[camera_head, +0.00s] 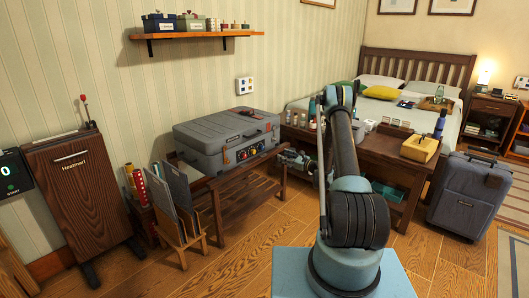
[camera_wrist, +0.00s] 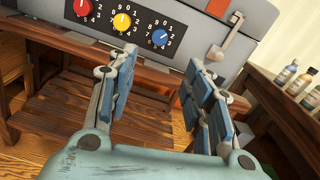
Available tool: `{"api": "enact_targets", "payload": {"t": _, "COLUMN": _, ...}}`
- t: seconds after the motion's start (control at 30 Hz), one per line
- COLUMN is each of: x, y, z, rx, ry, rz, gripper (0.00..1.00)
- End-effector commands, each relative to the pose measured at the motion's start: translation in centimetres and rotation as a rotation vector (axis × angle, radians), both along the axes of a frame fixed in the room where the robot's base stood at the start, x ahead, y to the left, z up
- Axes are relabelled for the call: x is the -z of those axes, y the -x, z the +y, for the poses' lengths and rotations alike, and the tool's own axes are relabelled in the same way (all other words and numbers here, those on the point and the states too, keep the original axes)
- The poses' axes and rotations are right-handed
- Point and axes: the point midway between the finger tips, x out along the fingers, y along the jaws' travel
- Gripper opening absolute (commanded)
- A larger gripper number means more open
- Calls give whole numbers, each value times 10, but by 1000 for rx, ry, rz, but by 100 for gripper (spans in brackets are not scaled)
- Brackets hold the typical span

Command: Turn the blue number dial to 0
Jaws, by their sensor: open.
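The blue number dial (camera_wrist: 160,38) is a round knob with a white mark, on the dark front panel of the grey case (camera_wrist: 205,15). Digits ring it, but the one its mark points to is too small to read surely. A yellow dial (camera_wrist: 121,22) and a red dial (camera_wrist: 82,7) sit to its left. My gripper (camera_wrist: 162,59) is open and empty, its blue-padded fingers spread to either side below the blue dial in the picture, apart from it.
The slatted wooden stand (camera_wrist: 60,118) lies below the case. A latch (camera_wrist: 222,48) sits right of the blue dial. A wooden table with bottles (camera_wrist: 285,73) stands close on the right. Folders in a rack (camera_head: 175,205) stand left of the stand, with bare floor in front.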

Motion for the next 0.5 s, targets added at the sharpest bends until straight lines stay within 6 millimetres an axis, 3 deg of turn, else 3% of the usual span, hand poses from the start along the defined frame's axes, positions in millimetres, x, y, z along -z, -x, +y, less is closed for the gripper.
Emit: {"api": "enact_targets", "payload": {"t": 0.5, "x": 0, "y": -55, "z": 73, "rx": -2, "ry": 2, "rz": 0, "gripper": 46}}
